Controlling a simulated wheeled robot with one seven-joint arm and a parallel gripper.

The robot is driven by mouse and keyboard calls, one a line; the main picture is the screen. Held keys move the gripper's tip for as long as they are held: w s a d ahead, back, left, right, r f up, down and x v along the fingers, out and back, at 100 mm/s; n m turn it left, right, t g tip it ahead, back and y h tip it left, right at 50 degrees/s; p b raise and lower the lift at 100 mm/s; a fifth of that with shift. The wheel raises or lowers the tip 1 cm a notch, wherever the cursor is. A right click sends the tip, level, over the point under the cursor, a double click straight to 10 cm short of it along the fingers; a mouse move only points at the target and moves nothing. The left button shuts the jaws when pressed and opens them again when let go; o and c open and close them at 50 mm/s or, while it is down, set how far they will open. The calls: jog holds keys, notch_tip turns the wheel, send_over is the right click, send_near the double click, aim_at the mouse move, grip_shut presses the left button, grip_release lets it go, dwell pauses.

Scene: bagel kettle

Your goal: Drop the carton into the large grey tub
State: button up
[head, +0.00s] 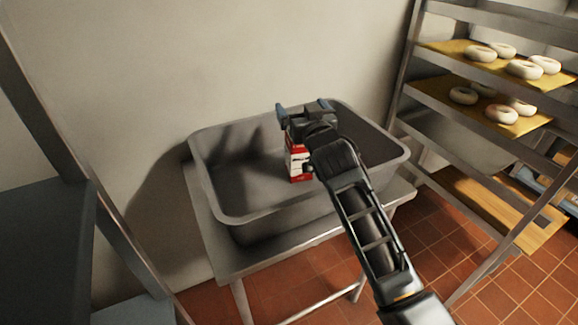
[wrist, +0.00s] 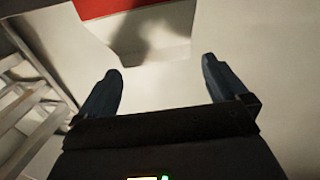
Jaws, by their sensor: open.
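The large grey tub (head: 235,216) stands upright on a metal table against the wall. The red and white carton (head: 297,165) shows inside the tub's outline in the head view, below my gripper and partly hidden by it. I cannot tell whether it touches the tub's floor. My gripper (head: 303,107) is over the tub with its fingers spread apart. In the wrist view my gripper (wrist: 162,82) is open with nothing held between the fingers. A red patch, likely part of the carton (wrist: 110,8), shows at the top edge there.
The metal table (head: 225,262) sits closely under the tub. A rack (head: 400,75) with bagels on yellow boards stands to the right. A dark shelf unit (head: 45,240) is at the left. Tiled floor shows in front.

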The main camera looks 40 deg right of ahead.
jog(key=v, duration=0.4)
jog(key=shift+s+a+r, duration=0.1)
jog(key=shift+s+a, duration=0.05)
jog(key=shift+s, duration=0.2)
jog(key=shift+a+r, duration=0.1)
jog(key=shift+a, duration=0.05)
